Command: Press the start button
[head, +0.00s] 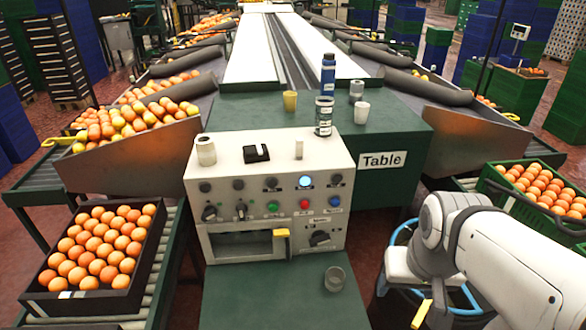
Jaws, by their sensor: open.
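The white control panel (220,180) stands on the green table at the centre. Its front has a row of buttons: a green button (273,206), a red button (304,204) and a blue button (334,202). A round light (305,181) above them glows blue-white. The small labels are too blurred to read, so I cannot tell which button is marked start. My white arm reaches in from the right. My gripper (421,314) is low at the lower right, apart from the panel; a yellow tip shows, and the rest is mostly hidden. It is open, with nothing seen in it.
A white cup (205,150), a black holder (256,153) and a small white cylinder (299,149) stand on the panel. A blue bottle (328,75), a jar (324,116) and cups stand behind. A grey cup (334,279) is in front.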

